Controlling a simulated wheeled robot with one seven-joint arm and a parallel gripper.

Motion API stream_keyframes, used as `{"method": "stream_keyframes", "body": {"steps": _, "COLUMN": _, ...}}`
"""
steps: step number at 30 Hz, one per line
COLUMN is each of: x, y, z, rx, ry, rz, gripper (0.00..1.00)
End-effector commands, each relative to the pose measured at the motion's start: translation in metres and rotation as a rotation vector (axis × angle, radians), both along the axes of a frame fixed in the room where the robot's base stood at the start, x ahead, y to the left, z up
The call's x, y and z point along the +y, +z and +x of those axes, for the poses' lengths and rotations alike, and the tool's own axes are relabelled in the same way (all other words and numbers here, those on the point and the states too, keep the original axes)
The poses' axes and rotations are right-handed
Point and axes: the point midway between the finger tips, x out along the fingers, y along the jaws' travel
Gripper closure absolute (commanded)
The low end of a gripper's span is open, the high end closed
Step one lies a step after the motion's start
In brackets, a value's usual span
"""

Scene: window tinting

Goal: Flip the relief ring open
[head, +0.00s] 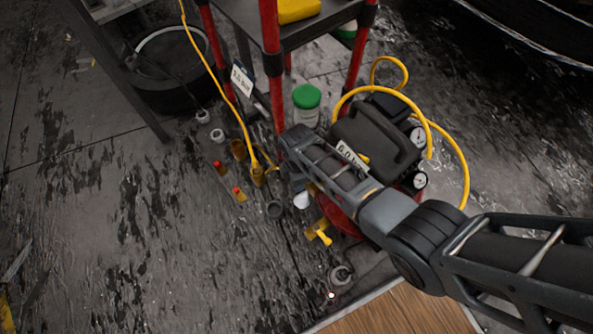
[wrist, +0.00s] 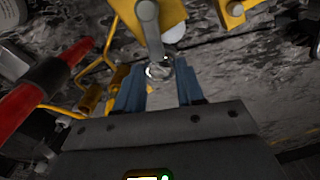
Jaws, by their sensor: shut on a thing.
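The compressor (head: 372,138) stands on the floor at the centre right of the head view, dark on top with a red tank (head: 343,215). My gripper (wrist: 160,74) shows in the wrist view with its two blue fingers on either side of a small shiny metal piece (wrist: 159,69). The fingers are shut on this piece, which looks like the relief ring. It sits at the lower end of a grey rounded bar (wrist: 148,22). Its exact tilt is not clear. In the head view my arm covers the ring and most of the fingers.
Two gauges (head: 418,137) sit on the compressor's right side, with a yellow hose (head: 464,165) looping around. A red-legged stand (head: 271,60) rises behind. A green-lidded jar (head: 306,97) and several small fittings (head: 222,168) are close by. The floor at left is mostly clear.

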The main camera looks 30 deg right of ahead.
Motion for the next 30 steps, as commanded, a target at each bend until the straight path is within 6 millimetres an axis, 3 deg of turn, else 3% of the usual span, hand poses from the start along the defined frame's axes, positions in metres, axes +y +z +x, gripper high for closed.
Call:
{"method": "stream_keyframes", "body": {"steps": 9, "x": 0.0014, "y": 0.0002, "z": -0.0085, "rx": 0.002, "ry": 0.124, "rz": 0.000, "gripper": 1.00}}
{"method": "stream_keyframes", "body": {"steps": 26, "x": 0.0015, "y": -0.0006, "z": -0.0100, "rx": 0.002, "ry": 0.152, "rz": 0.000, "gripper": 1.00}}
{"method": "stream_keyframes", "body": {"steps": 27, "x": 0.0015, "y": -0.0006, "z": -0.0100, "rx": 0.002, "ry": 0.152, "rz": 0.000, "gripper": 0.58}}
{"method": "stream_keyframes", "body": {"steps": 30, "x": 0.0015, "y": -0.0005, "z": -0.0099, "rx": 0.002, "ry": 0.151, "rz": 0.000, "gripper": 0.49}}
